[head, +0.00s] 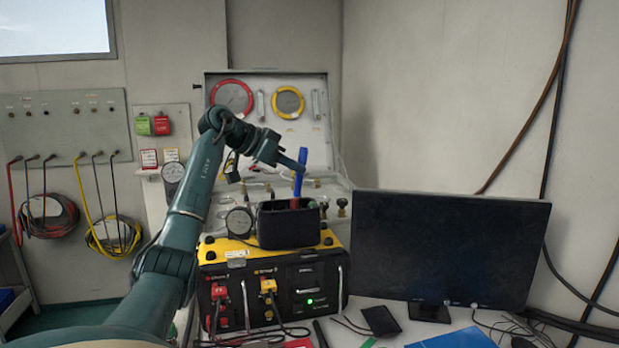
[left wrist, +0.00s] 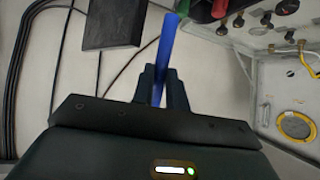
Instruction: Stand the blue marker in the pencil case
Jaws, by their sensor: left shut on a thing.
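The blue marker (head: 298,186) is roughly upright, leaning slightly, in my left gripper (head: 301,166). The left wrist view shows the fingers (left wrist: 161,88) shut around the marker (left wrist: 166,45). The black pencil case (head: 285,229) stands open on top of the yellow-and-black power unit. The marker's lower end is at the right part of the case's opening in the head view. I cannot tell whether it is inside or just above or behind the rim. My right gripper is not in view.
The yellow-and-black unit (head: 272,286) stands on the desk below the case. A dark monitor (head: 448,247) stands to the right. Cables and small items lie in front.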

